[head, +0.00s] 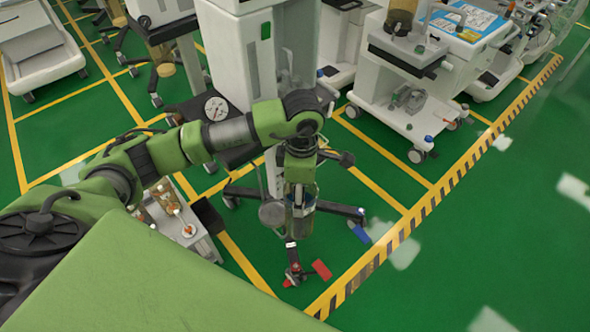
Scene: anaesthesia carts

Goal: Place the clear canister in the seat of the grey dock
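My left arm reaches in from the left and its wrist bends down near the middle of the head view. My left gripper (301,205) points down there, in front of a cart's wheeled base. A clear, glassy body that looks like the clear canister (302,226) shows at the fingers. The overlap hides whether the fingers are closed on it. A round grey plate (271,213), possibly the seat of the grey dock, lies just left of the gripper, apart from it in the picture. My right gripper is not in view.
A low tray (195,240) with small amber-topped items stands left of the gripper. A white cart (255,50) with a gauge (216,108) stands behind it; another machine (400,80) is to the right. Open green floor lies right of the yellow-black strip (430,200).

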